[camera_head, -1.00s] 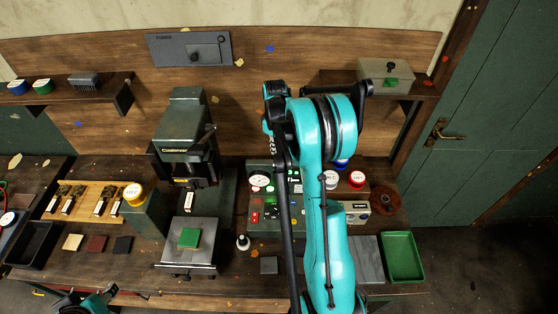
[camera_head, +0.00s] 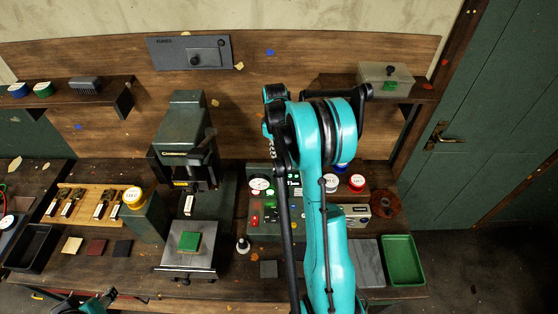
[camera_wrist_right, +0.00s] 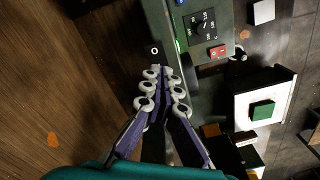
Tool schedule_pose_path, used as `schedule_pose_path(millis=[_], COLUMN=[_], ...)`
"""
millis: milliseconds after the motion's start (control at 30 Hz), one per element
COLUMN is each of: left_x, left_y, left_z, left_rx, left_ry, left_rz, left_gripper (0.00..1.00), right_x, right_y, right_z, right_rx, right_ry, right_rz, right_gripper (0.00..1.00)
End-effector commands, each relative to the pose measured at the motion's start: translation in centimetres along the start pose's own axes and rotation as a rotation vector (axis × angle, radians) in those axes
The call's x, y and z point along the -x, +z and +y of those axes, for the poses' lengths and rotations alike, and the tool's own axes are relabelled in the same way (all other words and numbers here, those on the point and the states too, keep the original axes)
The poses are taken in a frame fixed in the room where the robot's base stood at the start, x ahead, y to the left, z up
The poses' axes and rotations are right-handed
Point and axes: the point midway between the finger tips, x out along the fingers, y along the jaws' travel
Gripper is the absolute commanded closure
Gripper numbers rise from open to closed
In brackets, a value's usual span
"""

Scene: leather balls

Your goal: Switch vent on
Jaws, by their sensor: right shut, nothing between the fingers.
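No label reading "vent" can be made out. A grey panel (camera_head: 188,51), marked with what looks like "FUMES" and carrying a black knob (camera_head: 206,55), is fixed high on the back board. A green control box (camera_head: 262,224) with a white gauge (camera_head: 260,184) stands on the bench. In the right wrist view the box (camera_wrist_right: 184,72) shows a dial (camera_wrist_right: 203,23), a red switch (camera_wrist_right: 217,51) and a small green light. My right gripper (camera_wrist_right: 162,72) is shut and empty beside the box; contact cannot be told. My arm hides its fingertips in the head view. My left gripper is only partly visible at bottom left (camera_head: 88,304).
A press (camera_head: 184,125) with a green pad (camera_head: 189,241) stands left of the control box. A green tray (camera_head: 402,262) is at the right bench end. Lidded pots (camera_head: 356,183) stand behind my right arm. A shelf holds a clear box (camera_head: 386,78).

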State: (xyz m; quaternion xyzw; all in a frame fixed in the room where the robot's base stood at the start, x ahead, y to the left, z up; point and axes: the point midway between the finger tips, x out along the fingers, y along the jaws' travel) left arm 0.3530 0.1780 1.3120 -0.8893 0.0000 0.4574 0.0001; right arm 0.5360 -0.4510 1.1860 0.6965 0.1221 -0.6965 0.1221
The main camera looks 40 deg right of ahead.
Motion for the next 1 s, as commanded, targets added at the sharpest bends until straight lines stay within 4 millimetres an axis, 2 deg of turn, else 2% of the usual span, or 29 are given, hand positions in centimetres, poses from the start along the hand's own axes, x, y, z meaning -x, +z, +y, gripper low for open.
schedule_pose_path(millis=[1000], left_x=[-0.67], left_y=[0.48], left_z=[0.00], left_rx=[0.000], left_ry=[0.000], left_rz=[0.000], left_gripper=[0.57], right_x=[-0.95], right_y=[0.00], right_z=[0.00], right_rx=[0.000], right_ry=[0.000], right_rz=[0.000], right_gripper=[1.00])
